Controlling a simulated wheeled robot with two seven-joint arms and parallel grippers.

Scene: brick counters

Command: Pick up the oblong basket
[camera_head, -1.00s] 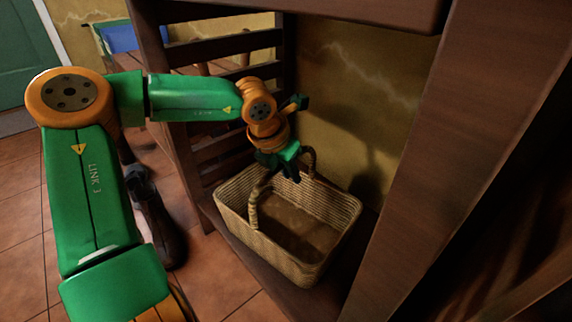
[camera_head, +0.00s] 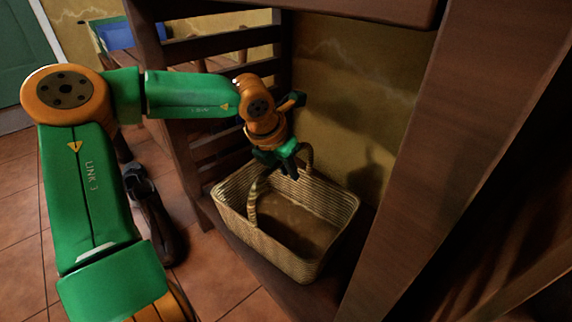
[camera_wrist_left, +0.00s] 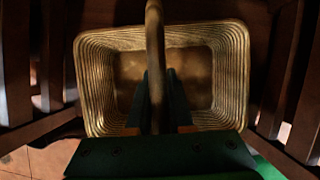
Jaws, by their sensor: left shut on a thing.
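The oblong basket (camera_head: 318,255) is woven, tan and rectangular, with an arched handle across its middle. It is on the dark wooden shelf inside the frame, and I cannot tell whether its base touches the shelf. My left gripper (camera_head: 286,172) is at the top of the handle, shut on it. In the left wrist view the handle (camera_wrist_left: 154,50) runs between the two dark fingers (camera_wrist_left: 157,92), with the basket's ribbed rim (camera_wrist_left: 238,70) below. The basket looks empty. The gripper hides part of the handle's top. My right gripper is not in view.
Slatted wooden sides (camera_head: 218,48) and a thick post (camera_head: 440,150) flank the basket, with a board (camera_head: 365,12) above. A yellow wall (camera_head: 350,100) is close behind.

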